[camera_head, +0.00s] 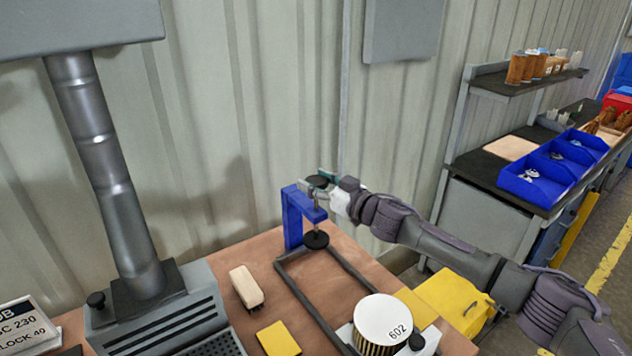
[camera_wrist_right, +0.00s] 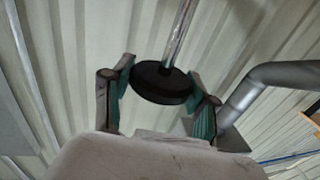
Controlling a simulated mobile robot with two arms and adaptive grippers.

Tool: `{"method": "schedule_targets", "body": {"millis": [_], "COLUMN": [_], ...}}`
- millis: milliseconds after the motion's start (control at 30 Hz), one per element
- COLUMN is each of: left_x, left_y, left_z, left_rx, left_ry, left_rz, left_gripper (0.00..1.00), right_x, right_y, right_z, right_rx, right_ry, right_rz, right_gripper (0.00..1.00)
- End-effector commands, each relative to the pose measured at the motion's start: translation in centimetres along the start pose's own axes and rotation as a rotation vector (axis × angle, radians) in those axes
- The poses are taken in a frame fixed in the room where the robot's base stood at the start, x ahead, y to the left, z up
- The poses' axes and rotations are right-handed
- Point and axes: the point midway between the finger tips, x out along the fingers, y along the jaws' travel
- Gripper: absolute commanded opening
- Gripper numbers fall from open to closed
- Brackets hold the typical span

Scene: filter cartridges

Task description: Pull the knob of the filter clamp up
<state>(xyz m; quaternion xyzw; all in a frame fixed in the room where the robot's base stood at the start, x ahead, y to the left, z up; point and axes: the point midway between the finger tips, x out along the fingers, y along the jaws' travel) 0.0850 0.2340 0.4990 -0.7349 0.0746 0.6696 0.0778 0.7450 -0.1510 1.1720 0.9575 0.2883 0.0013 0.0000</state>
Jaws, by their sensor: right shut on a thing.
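The filter clamp is a blue bracket (camera_head: 292,222) standing at the back of the brown table. A metal rod runs down through its arm to a round black pad (camera_head: 316,240). Its black knob (camera_head: 317,181) is at the top of the rod, above the blue arm. My right gripper (camera_head: 324,181) reaches in from the right and is shut on the knob. In the right wrist view, the knob (camera_wrist_right: 160,84) sits between the two green-padded fingers, with the rod (camera_wrist_right: 180,35) running away from it. My left gripper is not in view.
A dark rail frame (camera_head: 325,283) lies below the clamp. A white-topped filter marked 602 (camera_head: 383,318) stands at its front end.

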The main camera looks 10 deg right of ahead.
Motion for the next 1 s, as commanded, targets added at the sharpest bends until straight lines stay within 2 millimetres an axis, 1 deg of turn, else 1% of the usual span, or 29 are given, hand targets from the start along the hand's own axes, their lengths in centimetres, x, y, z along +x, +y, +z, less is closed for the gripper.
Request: {"method": "schedule_targets", "body": {"millis": [67,100,167,200,233,467,533,667,767,1000], "left_x": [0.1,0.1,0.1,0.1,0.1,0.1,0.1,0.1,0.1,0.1], "left_y": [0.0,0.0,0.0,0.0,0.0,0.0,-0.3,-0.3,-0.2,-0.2], "left_z": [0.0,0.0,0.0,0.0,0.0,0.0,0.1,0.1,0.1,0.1], "left_rx": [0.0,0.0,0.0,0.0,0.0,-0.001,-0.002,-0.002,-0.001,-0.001], "left_ry": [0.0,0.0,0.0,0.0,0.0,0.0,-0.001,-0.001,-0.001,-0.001], "left_rz": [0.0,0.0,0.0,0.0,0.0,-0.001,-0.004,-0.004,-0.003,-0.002], "left_gripper": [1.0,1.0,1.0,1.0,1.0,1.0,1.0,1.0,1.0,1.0], "right_x": [0.0,0.0,0.0,0.0,0.0,0.0,-0.1,-1.0,-2.6,-7.8], "right_y": [0.0,0.0,0.0,0.0,0.0,0.0,0.0,0.1,0.1,0.1], "right_z": [0.0,0.0,0.1,0.1,0.1,0.2,0.2,0.3,0.3,0.4], "right_rx": [0.0,0.0,0.0,0.0,0.0,0.0,0.0,0.002,0.001,0.002], "right_ry": [0.001,0.0,0.0,-0.001,-0.001,-0.002,-0.002,-0.004,-0.004,-0.005], "right_rz": [0.0,0.0,0.0,0.0,0.0,0.0,0.0,0.001,0.001,0.001], "right_gripper": [0.0,0.65,0.74,0.81,0.84,0.84,0.84,0.84,0.84,0.84]}}
